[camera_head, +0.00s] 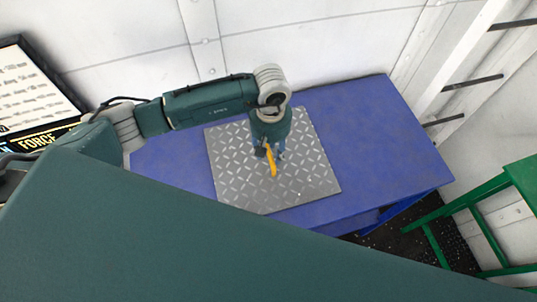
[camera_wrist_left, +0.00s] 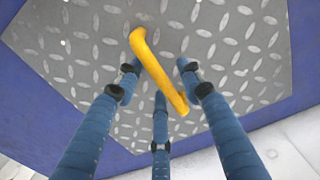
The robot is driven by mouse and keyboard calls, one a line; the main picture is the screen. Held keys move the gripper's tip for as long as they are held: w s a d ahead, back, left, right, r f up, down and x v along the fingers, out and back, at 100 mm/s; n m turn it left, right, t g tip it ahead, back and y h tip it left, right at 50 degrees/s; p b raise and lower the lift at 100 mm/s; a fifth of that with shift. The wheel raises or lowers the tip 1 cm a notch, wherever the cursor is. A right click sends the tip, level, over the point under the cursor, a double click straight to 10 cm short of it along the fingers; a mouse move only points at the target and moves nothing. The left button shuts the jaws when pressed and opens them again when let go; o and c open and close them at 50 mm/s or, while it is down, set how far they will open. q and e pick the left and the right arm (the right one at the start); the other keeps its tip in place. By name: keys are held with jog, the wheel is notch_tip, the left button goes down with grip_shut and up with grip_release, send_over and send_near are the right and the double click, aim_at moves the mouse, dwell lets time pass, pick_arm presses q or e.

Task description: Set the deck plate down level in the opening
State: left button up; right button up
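The deck plate (camera_head: 232,168) is a grey square with a raised tread pattern. It appears to lie flat on the blue table, turned slightly to the table edges. A yellow bar handle (camera_head: 271,160) stands near its middle. My left gripper (camera_head: 268,152) is over the plate at the handle. In the left wrist view the handle (camera_wrist_left: 158,68) lies between the blue fingers of my left gripper (camera_wrist_left: 158,82), with gaps visible on both sides. The fingers are spread and do not look closed on it. My right gripper is out of view. No opening shows in these views.
The blue table (camera_head: 385,135) has clear room right of the plate. A white riveted wall (camera_head: 120,35) stands behind it. A green metal frame (camera_head: 485,215) is at the right, and a black mesh floor (camera_head: 400,243) lies below. A framed sign (camera_head: 30,90) is at the left.

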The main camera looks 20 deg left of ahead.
pick_arm(q)
jog(key=c, duration=0.8)
grip_shut()
jog(key=shift+w+r, duration=0.1)
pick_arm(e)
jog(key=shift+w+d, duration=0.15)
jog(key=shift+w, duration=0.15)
pick_arm(q)
jog(key=shift+r, duration=0.15)
notch_tip(320, 180, up, 18)
jog(key=b, duration=0.6)
jog(key=s+a+f+m+b, duration=0.1)
jog(key=s+a+f+m, duration=0.2)
jog(key=s+a+m, duration=0.3)
jog(key=s, duration=0.3)
jog(key=shift+f+m, duration=0.3)
jog(key=shift+m, duration=0.1)
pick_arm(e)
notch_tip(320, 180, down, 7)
